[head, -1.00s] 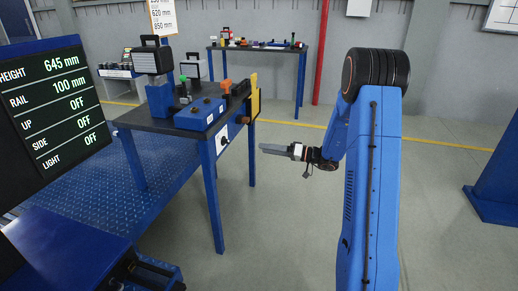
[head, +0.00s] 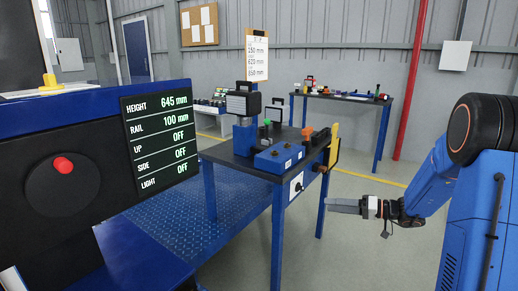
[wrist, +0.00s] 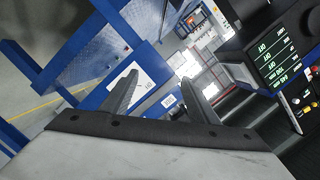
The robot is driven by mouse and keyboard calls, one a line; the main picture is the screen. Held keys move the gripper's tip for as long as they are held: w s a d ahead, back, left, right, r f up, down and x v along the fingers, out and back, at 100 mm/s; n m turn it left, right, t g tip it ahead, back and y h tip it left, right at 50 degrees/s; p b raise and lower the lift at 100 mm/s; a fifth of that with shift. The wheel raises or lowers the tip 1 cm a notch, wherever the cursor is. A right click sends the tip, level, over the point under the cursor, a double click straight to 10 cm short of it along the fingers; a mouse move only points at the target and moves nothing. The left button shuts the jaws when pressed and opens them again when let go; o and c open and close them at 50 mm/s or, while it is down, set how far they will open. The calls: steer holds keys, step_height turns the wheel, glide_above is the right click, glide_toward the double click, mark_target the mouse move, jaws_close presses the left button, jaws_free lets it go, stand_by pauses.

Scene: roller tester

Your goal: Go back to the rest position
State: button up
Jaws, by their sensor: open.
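My gripper (head: 345,206) is at the right in the head view, pointing left, in the free space to the right of the workbench. In the wrist view my gripper (wrist: 163,95) shows its two dark fingers spread apart with nothing between them. No part of it touches the bench or anything else that I can see. My blue arm rises at the right edge of the head view.
A display panel (head: 160,140) reads height 645 mm, rail 100 mm. A back table (head: 340,97) holds small items. Floor is free between them.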

steer(key=s+a+r+g+h, duration=0.25)
steer(key=s+a, duration=0.25)
steer(key=s, duration=0.6)
steer(key=s+a+r+g+h, duration=0.2)
steer(key=s+a+g+h, duration=0.15)
steer(key=s, duration=0.75)
steer(key=s+d+m+t+h, duration=0.1)
steer(key=s+d+h, duration=0.3)
steer(key=s, duration=0.5)
steer(key=s+d+m+t+h, duration=0.1)
steer(key=s+d+h, duration=0.3)
steer(key=s, duration=0.5)
steer(key=shift+r+m+t+h, duration=0.2)
steer(key=shift+m+t+h, duration=0.15)
steer(key=shift+t, duration=0.45)
